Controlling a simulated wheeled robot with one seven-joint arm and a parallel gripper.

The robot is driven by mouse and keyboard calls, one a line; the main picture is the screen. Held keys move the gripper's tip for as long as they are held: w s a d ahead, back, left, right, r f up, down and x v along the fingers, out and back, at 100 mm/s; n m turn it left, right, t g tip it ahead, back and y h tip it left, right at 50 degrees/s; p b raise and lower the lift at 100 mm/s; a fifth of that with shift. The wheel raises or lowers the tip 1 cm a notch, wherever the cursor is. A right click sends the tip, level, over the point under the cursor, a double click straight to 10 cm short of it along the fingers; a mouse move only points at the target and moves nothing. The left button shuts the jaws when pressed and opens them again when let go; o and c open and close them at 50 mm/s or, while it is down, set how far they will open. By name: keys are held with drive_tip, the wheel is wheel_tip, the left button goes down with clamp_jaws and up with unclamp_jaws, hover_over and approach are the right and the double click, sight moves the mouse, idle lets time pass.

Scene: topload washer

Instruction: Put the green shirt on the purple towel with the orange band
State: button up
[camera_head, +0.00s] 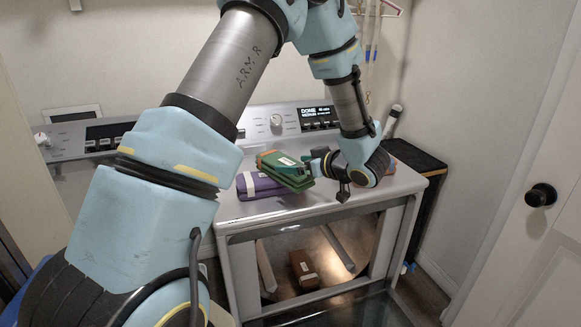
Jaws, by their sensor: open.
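The green shirt (291,181) is a folded bundle with a white tag, and an orange-brown patch shows along its upper left edge. It lies tilted, overlapping the purple towel (262,188) on top of the washer. The towel is folded and has a white tag at its left end. I cannot make out an orange band on the towel itself, as the shirt covers part of it. My gripper (307,165) is open at the right end of the shirt, close to it. Whether the fingers touch the shirt is unclear.
The washer top (232,211) has free room in front of the towel. An orange item (410,158) lies at its right, partly behind my wrist. A brown folded item (303,268) lies behind the front glass. A white door with a black knob (540,195) stands at right.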

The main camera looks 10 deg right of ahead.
drive_tip(key=b+v, duration=0.2)
drive_tip(key=v, duration=0.7)
drive_tip(key=shift+s, duration=0.2)
